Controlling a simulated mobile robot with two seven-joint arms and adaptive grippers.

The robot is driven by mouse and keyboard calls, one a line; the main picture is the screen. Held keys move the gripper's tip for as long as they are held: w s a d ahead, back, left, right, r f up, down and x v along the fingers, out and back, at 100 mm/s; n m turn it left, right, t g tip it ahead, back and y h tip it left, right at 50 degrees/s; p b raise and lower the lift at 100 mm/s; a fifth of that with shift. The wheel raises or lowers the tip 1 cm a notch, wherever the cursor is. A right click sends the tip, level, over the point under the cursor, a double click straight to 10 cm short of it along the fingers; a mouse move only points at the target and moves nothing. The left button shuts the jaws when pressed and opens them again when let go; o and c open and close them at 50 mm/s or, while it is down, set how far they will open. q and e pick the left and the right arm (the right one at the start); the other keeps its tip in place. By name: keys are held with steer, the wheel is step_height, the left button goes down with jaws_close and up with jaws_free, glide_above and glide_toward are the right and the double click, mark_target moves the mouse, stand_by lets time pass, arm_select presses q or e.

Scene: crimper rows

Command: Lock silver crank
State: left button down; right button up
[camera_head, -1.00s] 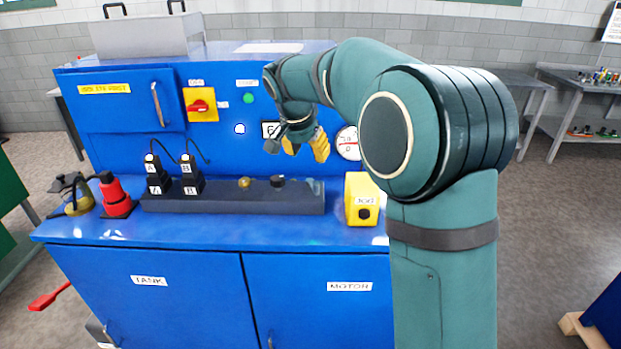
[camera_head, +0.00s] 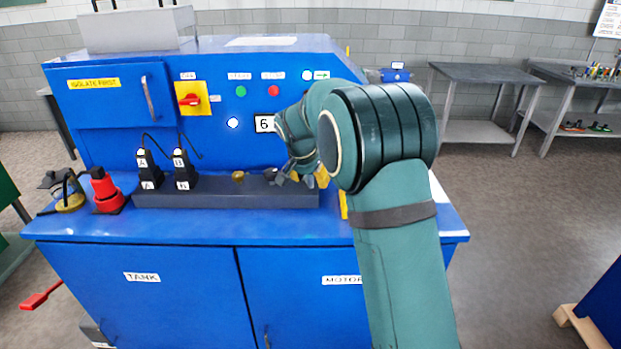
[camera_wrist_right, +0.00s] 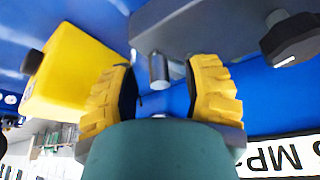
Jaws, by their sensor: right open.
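In the right wrist view, a short silver cylindrical part (camera_wrist_right: 158,70), which looks like the silver crank's handle, stands out at the edge of a dark grey block (camera_wrist_right: 195,22). My right gripper (camera_wrist_right: 163,92) is open, with one yellow-padded finger on each side of the silver part. I cannot tell whether a finger touches it. In the head view, my right gripper (camera_head: 304,180) is over the right end of the dark grey bar (camera_head: 215,196) on the blue bench, and it hides the crank there. My left gripper is not in view.
A black knob (camera_wrist_right: 292,38) and a yellow box with a black button (camera_wrist_right: 75,72) flank the gripper. A red switch (camera_head: 191,99) is on the panel.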

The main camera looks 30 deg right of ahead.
jaws_close()
stand_by(0.4)
steer(key=shift+s+d+n+t, duration=0.1)
steer(key=shift+d+n+t, duration=0.1)
steer(key=shift+d+n, duration=0.3)
steer(key=shift+s+d+n+t, duration=0.1)
steer(key=shift+d+n+t, duration=0.1)
steer(key=shift+n, duration=0.5)
steer(key=shift+w+d+n+t+y, duration=0.1)
steer(key=shift+d+n+t+y, duration=0.3)
steer(key=shift+n, duration=0.4)
steer(key=shift+w+d+r+n+y, duration=0.15)
steer(key=shift+n+y, duration=0.15)
steer(key=shift+n, duration=0.3)
